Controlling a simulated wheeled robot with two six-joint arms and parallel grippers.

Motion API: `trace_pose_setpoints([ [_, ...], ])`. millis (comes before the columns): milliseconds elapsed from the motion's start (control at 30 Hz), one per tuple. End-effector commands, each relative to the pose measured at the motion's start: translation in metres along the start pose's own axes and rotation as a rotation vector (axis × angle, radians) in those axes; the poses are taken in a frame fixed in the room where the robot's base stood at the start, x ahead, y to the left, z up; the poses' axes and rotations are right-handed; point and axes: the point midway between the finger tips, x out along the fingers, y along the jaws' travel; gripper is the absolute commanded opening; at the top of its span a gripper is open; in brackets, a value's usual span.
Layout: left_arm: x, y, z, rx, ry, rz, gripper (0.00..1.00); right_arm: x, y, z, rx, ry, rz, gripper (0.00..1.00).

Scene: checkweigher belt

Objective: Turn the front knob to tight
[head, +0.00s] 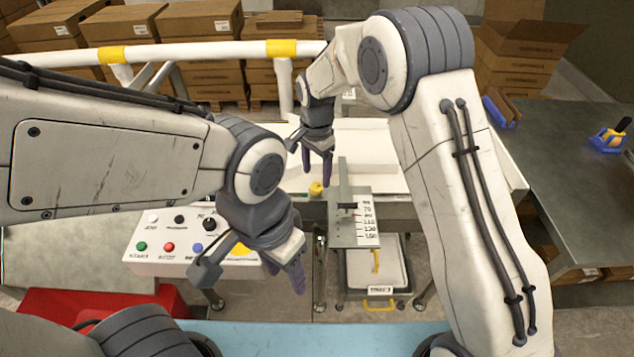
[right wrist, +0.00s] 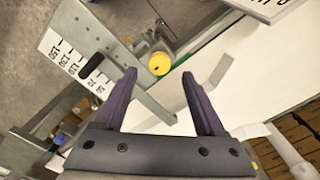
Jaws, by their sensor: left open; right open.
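A round yellow knob (head: 316,188) stands at the near edge of the white belt, just left of the guide plate; I take it as the front knob. It also shows in the right wrist view (right wrist: 159,64), beyond the fingertips and roughly between their lines. My right gripper (head: 315,172) is open and empty above the belt, fingers pointing down, apart from the knob. Its two dark fingers show spread in the right wrist view (right wrist: 160,85). My left gripper (head: 297,278) is open and empty, low in front of the control panel. No tight marking on the knob is readable.
A metal guide plate with a number scale (head: 368,222) and a black pointer (head: 347,206) sits right of the knob. A control panel (head: 150,262) with several buttons lies at left. A white rail (head: 200,51) crosses behind. A grey table (head: 570,180) holds a tape dispenser (head: 609,138).

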Motion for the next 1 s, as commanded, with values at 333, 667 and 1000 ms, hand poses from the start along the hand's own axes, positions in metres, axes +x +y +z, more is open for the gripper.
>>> trace_pose_setpoints([
  [333,0.012,-0.001,0.001,0.001,0.000,0.000,0.50,-0.055,0.000,0.000,0.001,0.001,-0.002,0.72],
  [667,0.012,-0.001,0.001,0.001,0.000,0.000,0.50,-0.061,0.000,0.000,0.001,-0.001,0.001,0.72],
  [1000,0.012,-0.001,0.001,0.001,0.000,0.000,0.50,-0.069,0.006,0.010,-0.052,-0.001,-0.005,0.72],
])
